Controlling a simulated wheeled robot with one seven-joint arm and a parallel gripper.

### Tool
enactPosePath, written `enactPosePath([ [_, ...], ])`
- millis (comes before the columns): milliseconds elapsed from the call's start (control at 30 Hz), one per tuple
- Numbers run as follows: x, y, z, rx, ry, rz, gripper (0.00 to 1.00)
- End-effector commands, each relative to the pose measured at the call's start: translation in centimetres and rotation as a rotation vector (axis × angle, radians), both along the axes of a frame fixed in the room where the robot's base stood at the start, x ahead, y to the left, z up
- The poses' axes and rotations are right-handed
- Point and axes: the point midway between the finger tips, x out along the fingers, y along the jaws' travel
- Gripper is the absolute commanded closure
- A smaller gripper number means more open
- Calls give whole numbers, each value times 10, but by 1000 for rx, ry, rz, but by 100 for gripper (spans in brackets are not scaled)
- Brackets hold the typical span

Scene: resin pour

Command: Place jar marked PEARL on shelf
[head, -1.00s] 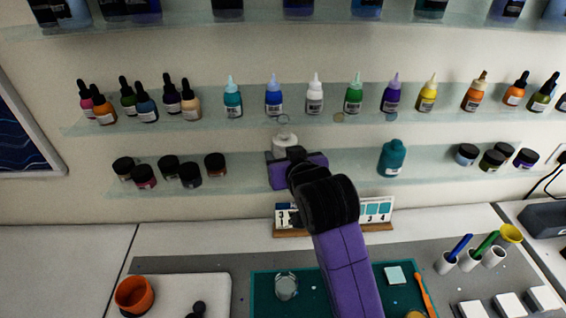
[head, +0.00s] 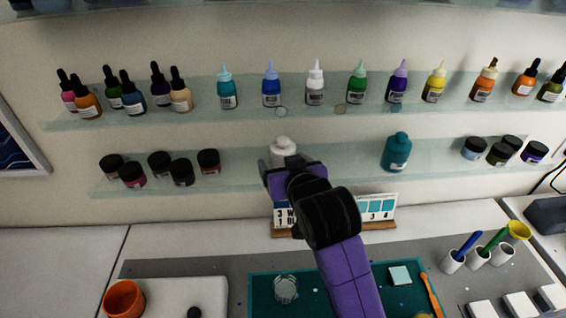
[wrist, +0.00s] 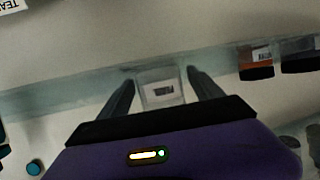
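A whitish jar or bottle with a rounded top (head: 282,150) is at the lower glass shelf (head: 340,165), left of its middle. My gripper (head: 284,164) is in front of it. In the wrist view the jar (wrist: 162,90) sits between the two fingertips (wrist: 161,80), with a finger close along each side.
A teal bottle (head: 397,152) stands to the right on the same shelf, with dark-lidded jars (head: 182,172) to the left and more jars (head: 499,153) at the far right. Dropper bottles (head: 228,88) line the shelf above. A card stand (head: 376,209) is on the counter below.

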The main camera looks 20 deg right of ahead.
Motion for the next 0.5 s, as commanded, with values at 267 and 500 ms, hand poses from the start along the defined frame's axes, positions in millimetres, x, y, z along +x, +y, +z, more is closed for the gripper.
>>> enactPosePath([
  [267,0,0,3,0,-1,0,25],
  [500,-27,3,13,0,-3,1,25],
])
